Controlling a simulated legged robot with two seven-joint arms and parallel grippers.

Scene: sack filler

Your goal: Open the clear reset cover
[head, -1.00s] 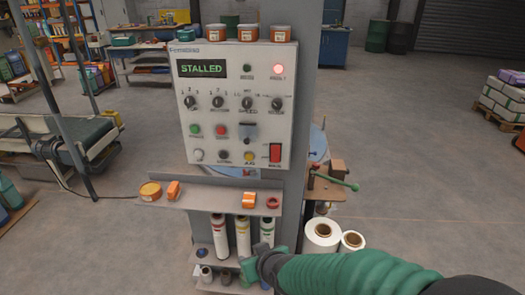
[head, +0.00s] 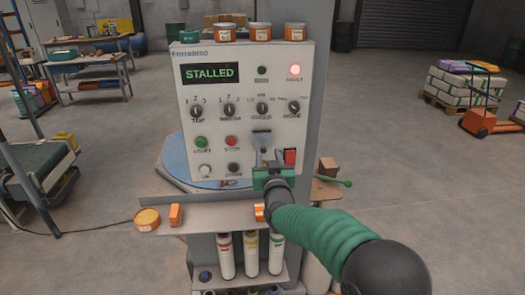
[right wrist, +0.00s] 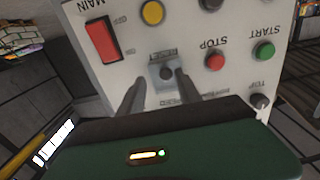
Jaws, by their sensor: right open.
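The control panel (head: 190,105) shows STALLED and a lit red fault lamp (head: 295,70). The clear reset cover (head: 262,137) is on its lower right part, partly hidden by my right gripper (head: 264,158). In the right wrist view the cover (right wrist: 156,72) is a pale see-through square around a dark round button (right wrist: 166,73). My right gripper (right wrist: 158,82) is open, with one finger on each side of the cover's lower part in that view. I cannot tell whether the fingers touch it. My left gripper is not in view.
The red main switch (head: 290,157) is close to the right of my gripper, also in the wrist view (right wrist: 102,40). Red stop (right wrist: 215,61) and green start (right wrist: 264,51) buttons are nearby. A shelf (head: 205,218) with orange items juts out below.

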